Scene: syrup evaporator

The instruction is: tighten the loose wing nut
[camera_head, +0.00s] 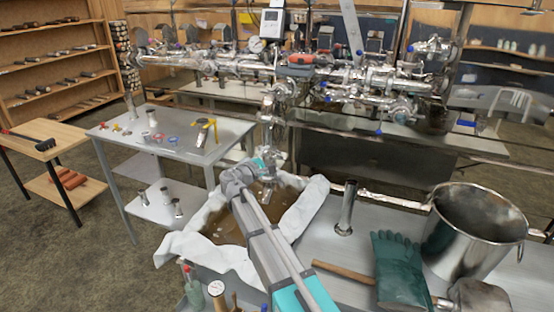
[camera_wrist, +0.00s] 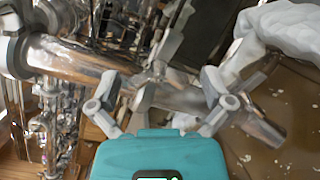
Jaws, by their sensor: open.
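My gripper (camera_wrist: 161,84) shows in the wrist view with its teal body at the bottom and its two grey fingers spread apart. A shiny steel pipe (camera_wrist: 75,60) runs across in front of it, and a metal fitting lies between and beyond the fingers. I cannot tell whether the fingers touch it. I cannot make out the loose wing nut clearly in either view. In the head view, my gripper (camera_head: 262,172) is at the lower end of the vertical steel spout (camera_head: 270,120), above the cloth-lined pan, and my arm partly hides it.
A white cloth (camera_head: 302,211) lines a pan of brown liquid (camera_head: 226,226) under the spout. At right are a steel pot (camera_head: 468,235), a green glove (camera_head: 399,270) and an upright metal tube (camera_head: 346,208). A steel table (camera_head: 190,140) with small parts stands left.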

